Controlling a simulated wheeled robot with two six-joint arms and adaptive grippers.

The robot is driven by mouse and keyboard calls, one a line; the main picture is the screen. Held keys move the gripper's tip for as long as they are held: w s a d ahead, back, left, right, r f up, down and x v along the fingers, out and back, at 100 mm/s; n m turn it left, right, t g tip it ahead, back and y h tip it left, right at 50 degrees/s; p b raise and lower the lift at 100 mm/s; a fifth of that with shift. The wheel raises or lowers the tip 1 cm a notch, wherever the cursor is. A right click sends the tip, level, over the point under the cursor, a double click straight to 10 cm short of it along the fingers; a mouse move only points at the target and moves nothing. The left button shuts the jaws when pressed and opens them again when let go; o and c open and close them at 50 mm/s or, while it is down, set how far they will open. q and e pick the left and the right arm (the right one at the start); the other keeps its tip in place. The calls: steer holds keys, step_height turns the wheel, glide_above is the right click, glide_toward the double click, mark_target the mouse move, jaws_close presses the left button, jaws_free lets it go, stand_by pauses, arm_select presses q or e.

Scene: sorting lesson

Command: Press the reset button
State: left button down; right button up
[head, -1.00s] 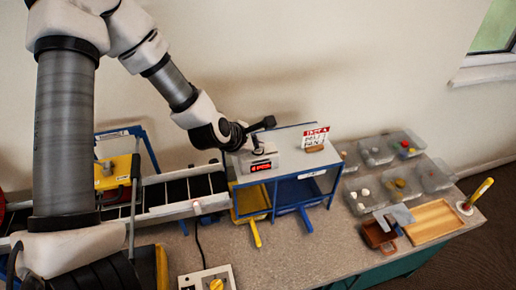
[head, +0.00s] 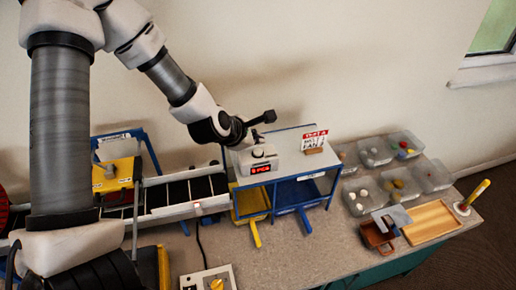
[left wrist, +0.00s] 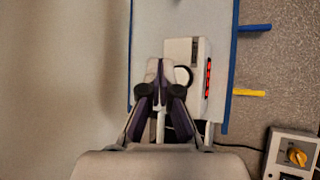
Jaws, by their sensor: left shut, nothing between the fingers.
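A small light grey counter box (head: 246,163) with a red lit display (head: 261,169) stands on the left part of a blue-framed rack top. In the left wrist view the box (left wrist: 201,100) shows from above, with a round pale button (left wrist: 183,76) with a dark rim on its top, partly covered by the gripper. My left gripper (head: 257,138) is shut and empty, above the box. In the left wrist view its fingertips (left wrist: 159,72) come together just left of the button. I cannot tell whether they touch the box. My right gripper is not in view.
The rack top (head: 288,152) carries a red-and-white sign (head: 314,141); yellow and blue trays sit below. A conveyor (head: 175,194) runs left. Clear bins (head: 375,152), a wooden tray (head: 431,222) and a brown box (head: 377,238) stand right. A control box with a yellow knob (head: 216,284) is in front.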

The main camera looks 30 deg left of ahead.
mark_target(257, 153)
arm_select(q)
steer(key=shift+s+r+p, duration=0.1)
steer(key=shift+r+p, duration=1.05)
steer(key=shift+r, duration=0.85)
steer(key=shift+f, duration=0.1)
